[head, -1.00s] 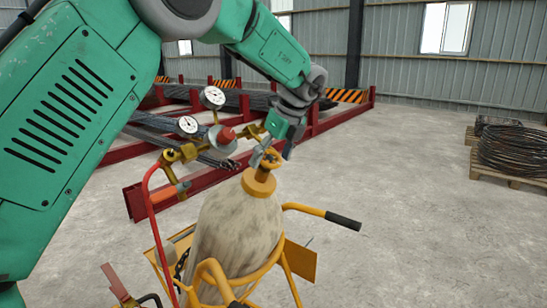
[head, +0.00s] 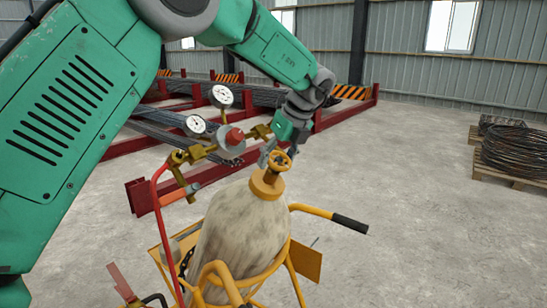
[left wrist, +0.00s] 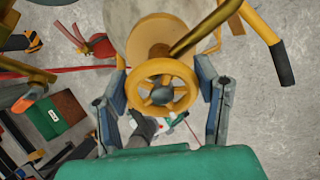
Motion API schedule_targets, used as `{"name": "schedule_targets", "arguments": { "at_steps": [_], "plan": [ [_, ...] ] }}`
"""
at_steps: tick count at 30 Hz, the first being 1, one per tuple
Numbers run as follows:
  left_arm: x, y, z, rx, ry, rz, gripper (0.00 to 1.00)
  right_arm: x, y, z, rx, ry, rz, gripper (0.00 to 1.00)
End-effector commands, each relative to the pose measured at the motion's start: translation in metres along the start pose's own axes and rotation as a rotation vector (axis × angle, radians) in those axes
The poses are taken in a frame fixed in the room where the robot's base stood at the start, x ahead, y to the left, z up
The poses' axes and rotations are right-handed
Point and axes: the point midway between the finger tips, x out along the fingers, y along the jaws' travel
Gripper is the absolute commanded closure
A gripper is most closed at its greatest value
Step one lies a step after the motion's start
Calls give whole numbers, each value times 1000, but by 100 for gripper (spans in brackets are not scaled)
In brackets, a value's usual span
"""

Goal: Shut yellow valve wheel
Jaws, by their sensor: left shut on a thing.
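The yellow valve wheel (head: 281,157) sits on top of a worn beige gas cylinder (head: 240,235), above its orange-yellow collar. In the head view the fingers are partly hidden behind the wheel. My right gripper is not in view.
Two pressure gauges (head: 222,96) and a brass regulator (head: 185,157) with a red hose (head: 157,220) stand close left of the wheel. The cylinder rides on a yellow trolley with a black-gripped handle (head: 350,224). Red rebar racks lie behind; open floor (head: 430,220) is at right.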

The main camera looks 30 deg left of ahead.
Motion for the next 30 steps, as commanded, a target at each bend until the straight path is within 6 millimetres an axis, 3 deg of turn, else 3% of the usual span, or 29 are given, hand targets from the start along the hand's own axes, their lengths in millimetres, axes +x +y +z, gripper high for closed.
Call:
{"name": "schedule_targets", "arguments": {
  "at_steps": [15,30],
  "plan": [
    [-6,-1,-5,479,10,19,72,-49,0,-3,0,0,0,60],
    [-3,-1,-5,954,7,42,72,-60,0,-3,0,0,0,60]
  ]
}}
